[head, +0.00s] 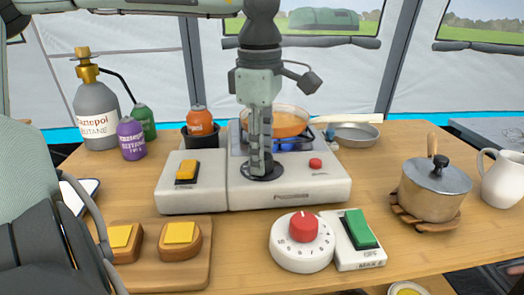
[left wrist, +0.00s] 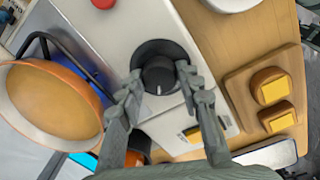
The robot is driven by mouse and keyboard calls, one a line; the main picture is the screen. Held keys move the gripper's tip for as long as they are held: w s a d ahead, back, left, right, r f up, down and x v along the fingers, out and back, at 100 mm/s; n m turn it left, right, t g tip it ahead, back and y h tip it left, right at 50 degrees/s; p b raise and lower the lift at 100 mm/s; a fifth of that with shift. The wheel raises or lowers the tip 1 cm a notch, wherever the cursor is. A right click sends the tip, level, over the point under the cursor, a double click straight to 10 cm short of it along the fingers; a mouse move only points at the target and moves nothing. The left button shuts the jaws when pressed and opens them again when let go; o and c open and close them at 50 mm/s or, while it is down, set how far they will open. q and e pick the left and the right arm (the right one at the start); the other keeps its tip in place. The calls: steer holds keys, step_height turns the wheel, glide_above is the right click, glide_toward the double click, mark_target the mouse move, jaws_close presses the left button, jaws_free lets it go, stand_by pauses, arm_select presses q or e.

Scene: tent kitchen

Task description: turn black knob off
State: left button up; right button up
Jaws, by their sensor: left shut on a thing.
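The black knob (left wrist: 159,72) is on the front of the pale camping stove (head: 300,192). It has a round dark base and a white mark on its near edge in the left wrist view. My left gripper (left wrist: 163,92) points down and is shut on the knob, one finger on each side. In the head view the left gripper (head: 261,165) covers most of the knob. An orange pan (head: 275,122) sits on the burner behind the knob. Blue shows under the pan; I cannot tell if it is flame. My right gripper is not in view.
A red button (head: 315,163) is right of the knob, and a yellow switch (head: 186,171) is left. A red-knobbed timer (head: 303,240) and a green switch (head: 358,229) stand in front. A lidded pot (head: 435,190) is at right; gas bottles (head: 97,115) are at left.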

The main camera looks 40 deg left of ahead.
arm_select(q)
steer(key=m, duration=0.5)
steer(key=shift+m+p, duration=0.3)
steer(key=shift+p, duration=0.1)
steer(key=m, duration=0.3)
steer(key=shift+m+p, duration=0.4)
steer(key=shift+m, duration=1)
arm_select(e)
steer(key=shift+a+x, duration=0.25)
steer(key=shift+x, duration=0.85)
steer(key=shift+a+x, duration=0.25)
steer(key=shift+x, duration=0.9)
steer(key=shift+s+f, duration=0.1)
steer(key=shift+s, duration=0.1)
arm_select(q)
steer(key=o, duration=1.2)
steer(key=shift+a, duration=0.1)
steer(key=shift+c, duration=0.2)
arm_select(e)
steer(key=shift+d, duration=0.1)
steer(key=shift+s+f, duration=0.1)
